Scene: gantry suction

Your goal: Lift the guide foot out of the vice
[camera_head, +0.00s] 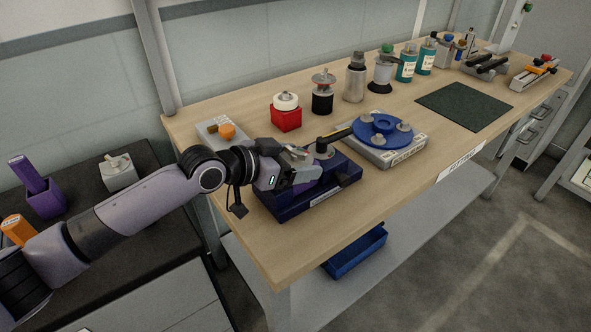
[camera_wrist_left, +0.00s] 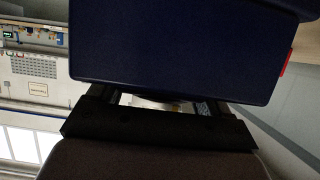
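The vice (camera_head: 335,188) is a dark blue-purple block near the front edge of the bench in the head view. My left gripper (camera_head: 303,166) is over its left part, close against it. A small grey round piece with a reddish top (camera_head: 322,148) and a black bar show just beyond the gripper; I cannot tell whether either belongs to the guide foot, which I cannot clearly make out. In the left wrist view a dark blue block (camera_wrist_left: 180,45), apparently the vice, fills the upper middle and hides the fingertips. A sliver of something pale shows below it. My right gripper is not in view.
A grey plate with a blue round flange (camera_head: 383,128) stands right of the vice. A tray with an orange knob (camera_head: 227,131) is behind left, a red block (camera_head: 286,118) behind. Bottles line the back; a dark green mat (camera_head: 464,107) lies right. The front-middle bench is clear.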

